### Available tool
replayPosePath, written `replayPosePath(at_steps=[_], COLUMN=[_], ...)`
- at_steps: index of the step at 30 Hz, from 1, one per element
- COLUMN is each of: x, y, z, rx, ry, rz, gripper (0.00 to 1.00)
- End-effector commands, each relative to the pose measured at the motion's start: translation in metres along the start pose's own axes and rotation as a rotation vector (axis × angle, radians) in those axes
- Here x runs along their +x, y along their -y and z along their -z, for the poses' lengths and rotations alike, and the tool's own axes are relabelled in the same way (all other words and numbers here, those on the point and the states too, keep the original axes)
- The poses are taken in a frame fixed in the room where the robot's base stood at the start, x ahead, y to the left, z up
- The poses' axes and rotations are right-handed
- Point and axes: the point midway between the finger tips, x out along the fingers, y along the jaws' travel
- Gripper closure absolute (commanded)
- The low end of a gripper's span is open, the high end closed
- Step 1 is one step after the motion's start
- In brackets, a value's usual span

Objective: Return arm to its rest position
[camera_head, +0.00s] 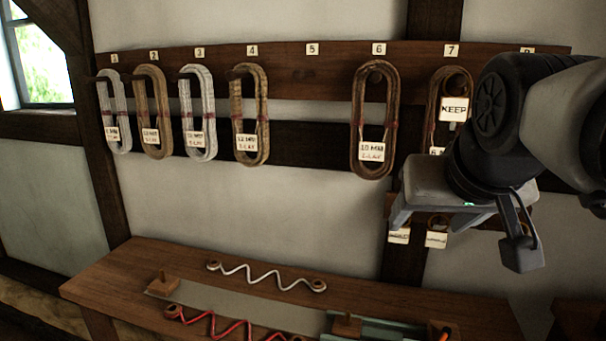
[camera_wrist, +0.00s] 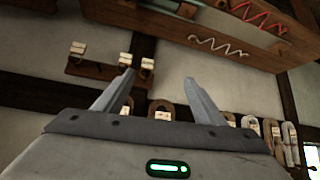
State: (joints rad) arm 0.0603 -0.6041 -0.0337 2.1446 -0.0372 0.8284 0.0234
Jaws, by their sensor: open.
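My gripper (camera_head: 460,236) hangs at the right of the head view, in front of the wall and below the peg board. Its two fingers are spread apart with nothing between them. In the wrist view the fingers (camera_wrist: 159,78) also stand apart and empty, with a small green light on the gripper body. My arm comes in from the right edge and hides part of the board's right end.
Tagged rope hanks hang on the numbered board (camera_head: 305,75); no hank hangs under label 5. A hank with a KEEP tag (camera_head: 454,109) is close to my arm. A small lower rack (camera_wrist: 95,75) holds tags. The bench (camera_head: 120,275) below carries zigzag cords.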

Motion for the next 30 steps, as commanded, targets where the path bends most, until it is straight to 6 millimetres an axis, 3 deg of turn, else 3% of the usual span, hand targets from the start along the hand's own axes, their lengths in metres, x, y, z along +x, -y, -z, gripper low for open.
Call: replayPosePath(at_steps=[1,3,9,10,11,12,21,25,30], x=[0.007,0.016,0.032,0.031,0.012,0.003,-0.061,-0.078,-0.083], y=[0.008,0.016,0.031,0.032,0.031,0.031,0.031,0.031,0.03], z=[-0.031,-0.07,-0.171,-0.179,-0.155,-0.144,-0.081,-0.064,-0.06], rx=[-0.016,-0.034,-0.085,-0.091,-0.088,-0.087,-0.085,-0.085,-0.085], ry=[0.049,0.114,0.275,0.294,0.283,0.282,0.282,0.282,0.281], rz=[0.015,0.031,0.063,0.067,0.065,0.065,0.064,0.064,0.064], gripper=[0.36,0.36,0.36,0.36,0.36,0.36,0.36,0.36,0.36])
